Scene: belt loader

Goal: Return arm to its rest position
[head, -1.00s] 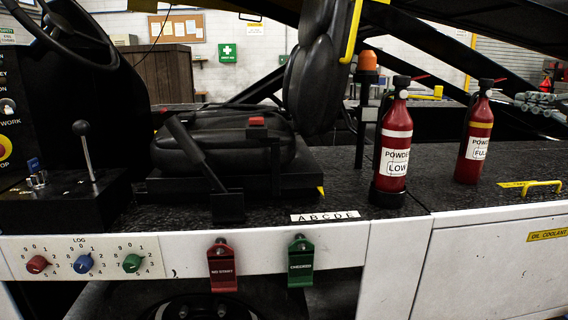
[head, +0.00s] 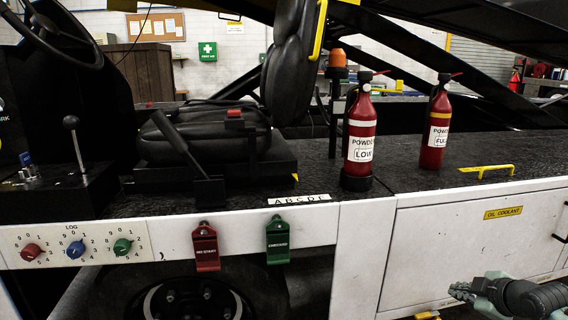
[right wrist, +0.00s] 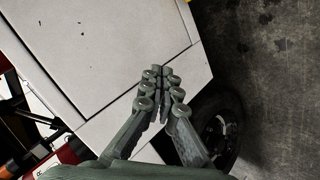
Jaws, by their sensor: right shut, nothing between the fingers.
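My right gripper (head: 458,290) is at the lower right of the head view, in front of the white side panel of the loader. Its grey-green fingers point left. In the right wrist view its fingers (right wrist: 160,73) are together with nothing between them. A white panel (right wrist: 95,50) lies beyond the fingers, with a dark wheel (right wrist: 217,125) to their right. My left gripper does not show in any view.
A fire extinguisher marked LOW (head: 360,135) and one marked FULL (head: 435,128) stand on the black deck. A yellow handle (head: 487,169) is to their right. Red (head: 206,248) and green (head: 278,242) tags hang on the front. Concrete floor (right wrist: 275,80) is open.

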